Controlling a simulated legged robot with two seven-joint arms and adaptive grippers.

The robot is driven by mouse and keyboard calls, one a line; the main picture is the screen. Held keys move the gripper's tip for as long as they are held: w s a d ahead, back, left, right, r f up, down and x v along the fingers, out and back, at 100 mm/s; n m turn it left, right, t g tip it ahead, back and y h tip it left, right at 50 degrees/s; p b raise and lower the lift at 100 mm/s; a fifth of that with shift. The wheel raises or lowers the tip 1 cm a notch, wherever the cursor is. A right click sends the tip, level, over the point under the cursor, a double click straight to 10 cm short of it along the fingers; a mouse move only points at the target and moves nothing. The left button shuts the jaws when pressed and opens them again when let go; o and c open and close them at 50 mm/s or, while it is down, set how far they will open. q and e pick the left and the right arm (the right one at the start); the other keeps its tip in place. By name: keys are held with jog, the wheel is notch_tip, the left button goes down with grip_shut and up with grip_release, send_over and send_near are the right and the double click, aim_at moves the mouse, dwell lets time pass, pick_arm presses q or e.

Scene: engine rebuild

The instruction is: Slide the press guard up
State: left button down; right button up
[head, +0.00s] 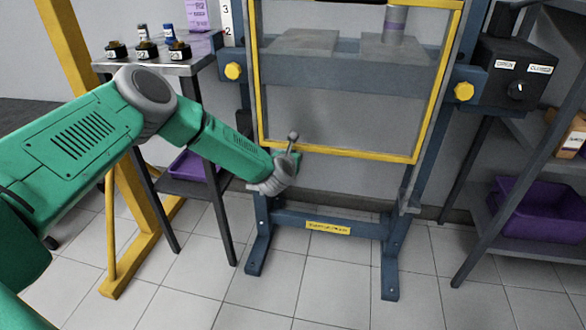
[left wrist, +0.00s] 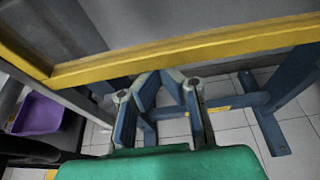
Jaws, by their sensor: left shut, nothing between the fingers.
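The press guard (head: 340,153) is a clear panel in a yellow frame on the front of the blue press. Its lower yellow bar hangs above the press's foot crossbar, with open space below. In the left wrist view the yellow bar (left wrist: 190,56) crosses the picture just beyond the fingers. My left gripper (head: 292,140) is at the bar's left part, near the lower left corner. It is shut and empty, also in the left wrist view (left wrist: 161,76). I cannot tell whether it touches the bar. My right gripper is not in view.
A dark control box (head: 515,75) with a knob is right of the press. A small table (head: 185,65) with small labelled containers stands left, beside a yellow post (head: 75,40). A purple bin (head: 540,210) sits on the right shelf. The tiled floor in front is clear.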

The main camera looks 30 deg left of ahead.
aim_at(294, 46)
pick_arm(q)
notch_tip(294, 46, up, 32)
jog(key=p, duration=1)
jog(key=shift+f+p, duration=0.25)
jog(key=shift+p, duration=0.1)
jog(key=shift+r, duration=0.3)
